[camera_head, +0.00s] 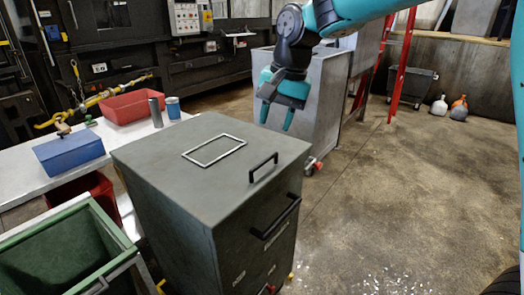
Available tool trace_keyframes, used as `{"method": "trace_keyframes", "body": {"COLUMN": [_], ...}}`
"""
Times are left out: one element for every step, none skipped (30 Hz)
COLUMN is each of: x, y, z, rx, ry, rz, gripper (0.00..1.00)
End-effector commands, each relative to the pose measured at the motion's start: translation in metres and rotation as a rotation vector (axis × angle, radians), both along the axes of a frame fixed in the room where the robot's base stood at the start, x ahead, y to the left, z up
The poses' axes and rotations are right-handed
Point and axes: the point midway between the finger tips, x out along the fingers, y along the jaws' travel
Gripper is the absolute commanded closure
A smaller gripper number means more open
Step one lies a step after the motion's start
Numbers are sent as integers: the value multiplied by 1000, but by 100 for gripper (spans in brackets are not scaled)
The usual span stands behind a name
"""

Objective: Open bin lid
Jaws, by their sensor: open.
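A dark grey-green bin (215,245) stands upright in the middle foreground. Its flat lid (180,160) lies shut on top. The lid carries a pale rectangular frame (214,150) and a black bar handle (263,168) near its right edge. Another black handle (276,217) is on the bin's side just below the lid. My gripper (276,115) hangs from my teal arm at the upper middle, pointing down, behind and above the lid as seen here. Its fingers are apart with nothing between them, and it does not appear to touch the bin.
A white table (32,182) at left holds a red tray (130,106), a blue box (68,153) and small cans. A green open bin (65,250) stands front left. A grey metal container (325,105) stands behind my gripper. The floor (400,190) at right is mostly clear.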

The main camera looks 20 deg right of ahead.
Motion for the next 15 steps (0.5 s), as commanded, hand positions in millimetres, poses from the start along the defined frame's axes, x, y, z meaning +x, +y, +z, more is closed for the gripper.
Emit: {"method": "trace_keyframes", "body": {"x": [27, 39, 53, 62, 69, 77, 81, 85, 88, 90, 91, 91, 92, 92, 93], "y": [-8, -11, -16, -19, -22, -25, -27, -29, -30, -30, -30, -30, -29, -29, -28], "z": [3, 3, 3, 2, 2, 1, 1, 0, -2, -3, -6, -10, -14, -19, -26], "rx": [-3, -3, -4, -3, -3, -2, -1, 0, 0, 1, 1, 1, 1, 1, 0], "ry": [13, 18, 23, 26, 31, 33, 34, 36, 37, 37, 39, 40, 40, 40, 42], "rz": [-109, -169, -242, -289, -329, -373, -400, -420, -439, -447, -452, -455, -455, -454, -453], "gripper": [60, 60, 60, 60, 60, 60, 60, 60, 60, 60, 60, 60, 60, 60, 60]}}
